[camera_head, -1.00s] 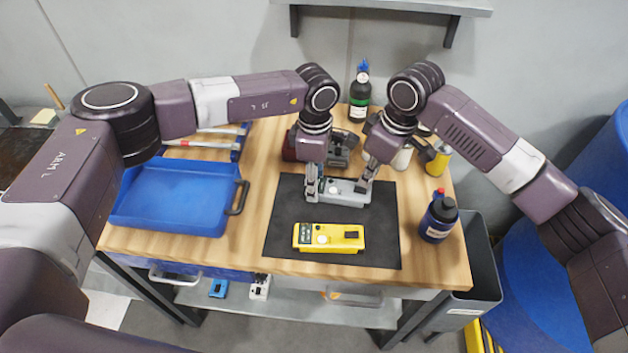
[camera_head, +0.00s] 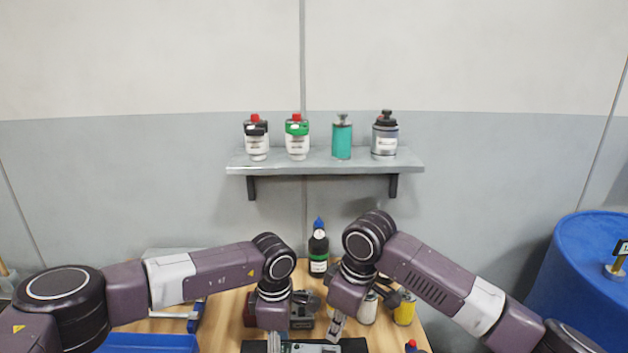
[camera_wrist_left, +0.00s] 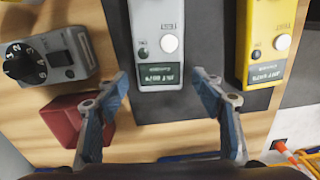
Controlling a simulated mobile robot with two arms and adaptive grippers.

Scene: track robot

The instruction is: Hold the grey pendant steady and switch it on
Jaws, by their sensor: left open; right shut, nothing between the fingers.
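The grey pendant (camera_wrist_left: 148,45) lies on the dark mat (camera_wrist_left: 201,35) in the left wrist view. It has a round white button, a small dark indicator and a dark green display with pale lettering. My left gripper (camera_wrist_left: 160,76) is open, its fingers on either side of the pendant's display end; I cannot tell whether they touch it. In the head view my left gripper (camera_head: 275,347) is cut off by the bottom edge. My right gripper (camera_head: 336,326) is shut and empty, pointing down by the pendant; its contact is unclear.
A yellow pendant (camera_wrist_left: 258,50) lies beside the grey one. A grey device with a dial (camera_wrist_left: 50,58) and a red block (camera_wrist_left: 80,120) are at the left. A black bottle (camera_head: 318,255) stands behind my arms. A wall shelf (camera_head: 325,163) holds several containers.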

